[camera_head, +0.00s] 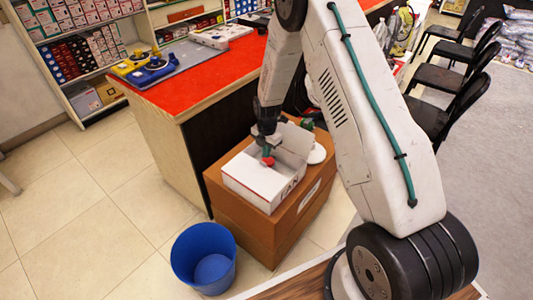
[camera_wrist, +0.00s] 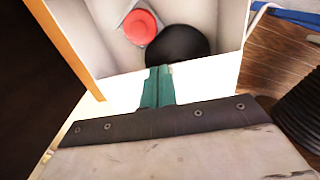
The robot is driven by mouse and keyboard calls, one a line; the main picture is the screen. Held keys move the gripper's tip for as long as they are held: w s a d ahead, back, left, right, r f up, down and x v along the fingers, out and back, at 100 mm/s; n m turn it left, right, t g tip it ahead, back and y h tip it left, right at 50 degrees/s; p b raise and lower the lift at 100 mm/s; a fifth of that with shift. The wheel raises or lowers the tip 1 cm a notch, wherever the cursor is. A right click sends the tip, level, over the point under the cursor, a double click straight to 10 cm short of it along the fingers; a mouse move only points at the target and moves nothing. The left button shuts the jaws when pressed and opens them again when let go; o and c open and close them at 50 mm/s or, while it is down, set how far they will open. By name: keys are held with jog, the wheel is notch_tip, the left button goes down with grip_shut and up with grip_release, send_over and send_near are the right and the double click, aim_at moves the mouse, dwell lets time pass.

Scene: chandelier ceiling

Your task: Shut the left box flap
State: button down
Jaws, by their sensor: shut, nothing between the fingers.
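A white open box (camera_head: 246,191) with dark lettering on its right side stands on a brown carton. A white flap (camera_head: 293,139) stands up at its back right. I cannot tell which panel is the left flap. My gripper (camera_head: 268,150) points down over the box opening, its teal fingers together and empty. In the wrist view my gripper (camera_wrist: 157,86) is at the edge of the box (camera_wrist: 92,28), with a white panel (camera_wrist: 95,112) below it; contact is unclear. Inside the box lie a red round thing (camera_wrist: 141,26) and a black round thing (camera_wrist: 178,44).
The brown carton (camera_head: 240,218) stands beside a red-topped counter (camera_head: 215,68). A blue bin (camera_head: 203,258) is on the tiled floor at the front left. Black chairs (camera_head: 440,82) stand at the right.

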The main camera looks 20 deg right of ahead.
jog(key=w+d+r, duration=0.3)
jog(key=d+r, duration=0.3)
jog(key=r, duration=0.5)
jog(key=s+a+r+m, duration=0.3)
jog(key=s+r+m, duration=0.4)
jog(key=s+r, duration=0.3)
jog(key=s+a+r+m+t, duration=0.1)
jog(key=s+a+r+m, duration=0.3)
jog(key=s, duration=1.4)
jog(key=s+a+r+m, duration=0.3)
jog(key=s+r+m, duration=0.9)
jog(key=s+r, duration=0.2)
jog(key=shift+a+r, duration=0.2)
jog(key=shift+r, duration=0.75)
